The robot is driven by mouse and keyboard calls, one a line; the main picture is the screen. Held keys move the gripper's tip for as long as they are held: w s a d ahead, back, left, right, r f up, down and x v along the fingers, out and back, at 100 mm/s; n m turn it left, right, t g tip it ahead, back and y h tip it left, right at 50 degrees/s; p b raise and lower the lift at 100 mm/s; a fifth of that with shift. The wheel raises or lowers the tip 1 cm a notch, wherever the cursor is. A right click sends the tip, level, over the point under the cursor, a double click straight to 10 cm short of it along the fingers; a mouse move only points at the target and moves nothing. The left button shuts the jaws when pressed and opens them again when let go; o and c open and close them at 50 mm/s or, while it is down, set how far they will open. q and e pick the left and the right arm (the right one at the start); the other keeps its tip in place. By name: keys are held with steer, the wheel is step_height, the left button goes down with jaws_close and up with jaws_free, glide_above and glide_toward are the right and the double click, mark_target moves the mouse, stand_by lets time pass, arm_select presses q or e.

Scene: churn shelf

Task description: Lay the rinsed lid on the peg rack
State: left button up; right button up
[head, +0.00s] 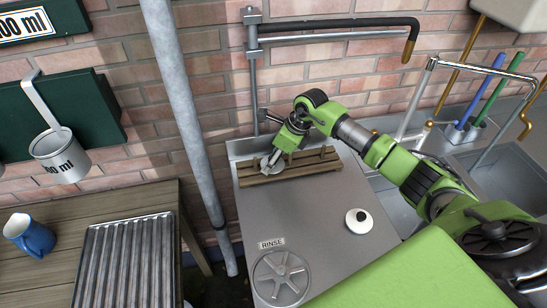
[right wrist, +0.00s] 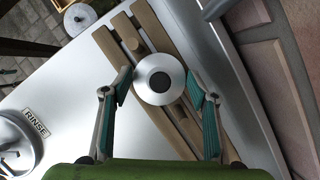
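A round silver lid with a dark centre (right wrist: 160,80) lies over the slats of the brown wooden peg rack (right wrist: 148,25) in the right wrist view. In the head view the rack (head: 312,163) stands at the back of the metal counter, with the lid (head: 268,164) at its left part. My right gripper (right wrist: 159,82) is open, its two fingers on either side of the lid with a narrow gap at each side. It also shows over the rack in the head view (head: 276,155). My left gripper is not in view.
A white lid with a black knob (head: 359,221) lies on the metal counter (head: 300,220). A grey pipe (head: 185,100) stands left of the counter. A sink with a tap (head: 500,72) is at the right. A blue mug (head: 30,236) stands left.

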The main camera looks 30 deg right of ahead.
steer(key=shift+o, duration=1.3)
steer(key=shift+r, duration=0.1)
steer(key=b+v, duration=0.3)
steer(key=v, duration=0.9)
